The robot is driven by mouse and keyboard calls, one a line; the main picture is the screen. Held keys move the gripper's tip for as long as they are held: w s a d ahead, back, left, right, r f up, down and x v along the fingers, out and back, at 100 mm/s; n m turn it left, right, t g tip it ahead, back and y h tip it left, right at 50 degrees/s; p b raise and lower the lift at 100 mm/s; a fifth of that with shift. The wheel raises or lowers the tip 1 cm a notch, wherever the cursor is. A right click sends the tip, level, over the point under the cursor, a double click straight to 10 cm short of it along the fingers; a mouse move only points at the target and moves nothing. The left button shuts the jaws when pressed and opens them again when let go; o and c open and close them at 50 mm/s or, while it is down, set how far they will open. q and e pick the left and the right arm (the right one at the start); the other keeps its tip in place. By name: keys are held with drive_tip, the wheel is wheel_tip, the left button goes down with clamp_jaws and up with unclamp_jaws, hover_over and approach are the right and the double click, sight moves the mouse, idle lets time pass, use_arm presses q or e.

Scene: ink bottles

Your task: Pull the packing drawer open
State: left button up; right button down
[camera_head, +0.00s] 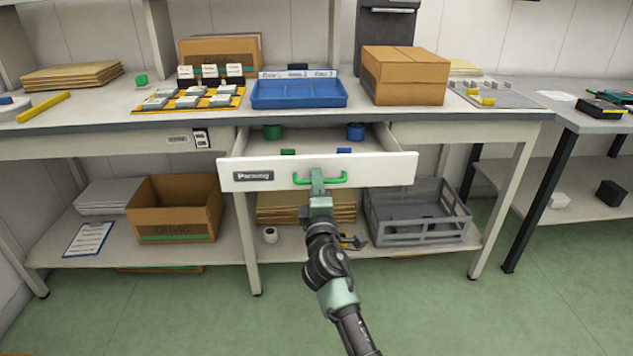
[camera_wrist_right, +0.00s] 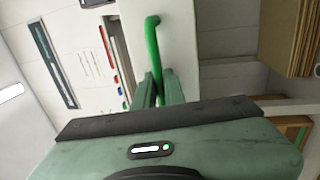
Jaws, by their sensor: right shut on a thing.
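The packing drawer (camera_head: 275,182) is a white drawer under the workbench, labelled "Packing", and it stands pulled out from the bench. Its green handle (camera_head: 335,182) is on the middle of the front. My right gripper (camera_head: 318,178) is shut on the handle. In the right wrist view the green handle (camera_wrist_right: 152,45) runs in between the two fingers (camera_wrist_right: 159,90). Inside the drawer are a green item (camera_head: 272,132) and a blue item (camera_head: 355,131) at the back, with smaller green and blue pieces nearer the front. My left gripper is not in view.
On the bench (camera_head: 430,115) stand a blue tray (camera_head: 300,104), a cardboard box (camera_head: 404,92) and an orange mat with several white pieces. On the lower shelf are a cardboard box (camera_head: 172,225) and a grey crate (camera_head: 385,232). The green floor (camera_head: 190,310) in front is clear.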

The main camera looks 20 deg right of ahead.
drive_tip(key=c, duration=1.8)
unclamp_jaws()
drive_tip(key=shift+d, duration=0.2)
drive_tip(key=shift+o, duration=0.2)
drive_tip(key=v, duration=0.8)
